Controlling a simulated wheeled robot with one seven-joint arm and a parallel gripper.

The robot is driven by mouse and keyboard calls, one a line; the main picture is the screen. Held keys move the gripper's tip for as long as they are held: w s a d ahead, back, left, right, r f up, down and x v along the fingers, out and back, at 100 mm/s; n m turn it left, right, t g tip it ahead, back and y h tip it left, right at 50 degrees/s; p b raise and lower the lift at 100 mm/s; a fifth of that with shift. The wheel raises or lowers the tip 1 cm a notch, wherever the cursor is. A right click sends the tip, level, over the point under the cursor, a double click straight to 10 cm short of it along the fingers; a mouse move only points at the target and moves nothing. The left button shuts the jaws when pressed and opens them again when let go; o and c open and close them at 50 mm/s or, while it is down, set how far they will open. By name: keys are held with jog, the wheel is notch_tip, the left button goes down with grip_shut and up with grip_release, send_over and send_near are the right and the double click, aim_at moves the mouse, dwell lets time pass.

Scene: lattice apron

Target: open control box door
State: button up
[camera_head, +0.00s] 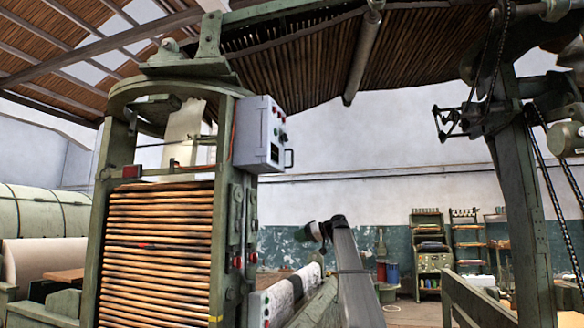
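The control box (258,133) is a pale grey box fixed high on the right post of the green machine frame. Its door (275,136) faces right, carries several small red and dark buttons, and looks shut. A dark bar handle (290,158) sticks out at the door's lower right. What looks like my arm rises from the bottom centre, with a dark joint at its top. My gripper (302,234) seems to be the dark end pointing left, below and right of the box and apart from the handle. Its fingers are too small to make out.
The green frame (98,235) holds a stack of wooden slats (155,250). Another green machine (530,200) with chains is at right. Shelves (432,255) stand at the far wall. Open air lies right of the control box.

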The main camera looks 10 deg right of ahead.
jog(key=s+d+r+n+y, duration=0.1)
jog(key=d+r+n, duration=0.1)
jog(key=r, duration=0.8)
jog(key=s+d+r+n+y, duration=0.1)
jog(key=d+r, duration=0.1)
jog(key=r, duration=0.7)
jog(key=n+g+y, duration=0.1)
jog(key=n+y, duration=0.1)
jog(key=n, duration=0.2)
send_near(292, 164)
notch_tip(292, 164, up, 4)
jog(key=x, duration=1)
jog(key=shift+w+f, duration=0.1)
jog(key=shift+w, duration=0.15)
grip_shut()
